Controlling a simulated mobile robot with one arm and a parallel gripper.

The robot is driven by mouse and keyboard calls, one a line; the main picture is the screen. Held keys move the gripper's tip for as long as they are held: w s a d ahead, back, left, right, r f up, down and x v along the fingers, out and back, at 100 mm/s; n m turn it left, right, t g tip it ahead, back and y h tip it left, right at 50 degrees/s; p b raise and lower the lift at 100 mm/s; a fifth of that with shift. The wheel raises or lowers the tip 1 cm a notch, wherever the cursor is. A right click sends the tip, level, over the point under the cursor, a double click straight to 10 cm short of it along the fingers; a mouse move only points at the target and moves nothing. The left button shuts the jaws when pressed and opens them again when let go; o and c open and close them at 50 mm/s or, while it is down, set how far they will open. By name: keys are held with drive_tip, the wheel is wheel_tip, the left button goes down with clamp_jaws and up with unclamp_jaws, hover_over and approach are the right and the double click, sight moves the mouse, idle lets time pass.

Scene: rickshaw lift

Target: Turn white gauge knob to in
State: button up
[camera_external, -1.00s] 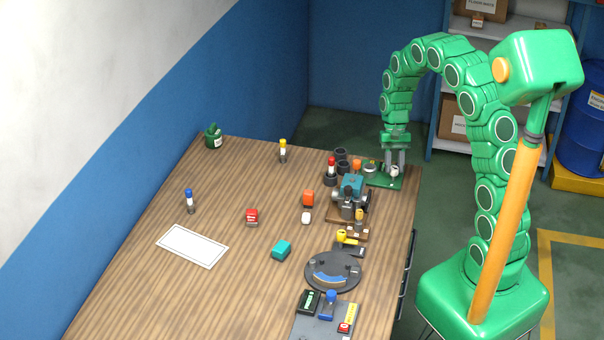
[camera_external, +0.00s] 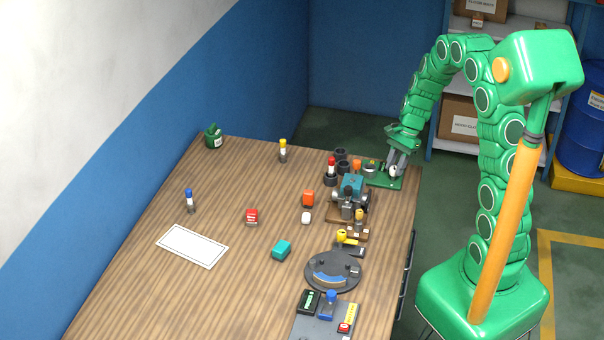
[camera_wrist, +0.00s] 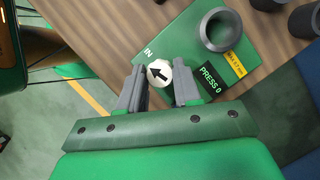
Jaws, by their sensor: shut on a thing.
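The white gauge knob (camera_wrist: 159,73) sits on the green board (camera_wrist: 187,50) and carries a black arrow. In the wrist view the arrow points left, and the printed IN label (camera_wrist: 148,53) lies just above and left of the knob. My gripper (camera_wrist: 160,80) is shut on the knob, one grey finger on each side. In the external view my gripper (camera_external: 394,170) reaches down at a tilt to the knob at the right end of the green board (camera_external: 380,178); the fingers partly hide the knob there.
A grey ring-shaped cup (camera_wrist: 220,30) and a PRESS 0 label (camera_wrist: 211,77) are on the board beside the knob. Dark cups (camera_external: 341,160) and a teal-topped device (camera_external: 352,187) stand close by on the wooden table (camera_external: 150,290). The table's right edge is near.

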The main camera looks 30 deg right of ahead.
drive_tip(key=shift+m, duration=0.6)
drive_tip(key=o, duration=1.1)
drive_tip(key=shift+c, duration=0.2)
drive_tip(key=shift+d+r, duration=0.1)
drive_tip(key=v, duration=0.7)
drive_tip(key=shift+r, duration=0.25)
drive_tip(key=shift+s+d, duration=0.1)
drive_tip(key=shift+s, duration=0.05)
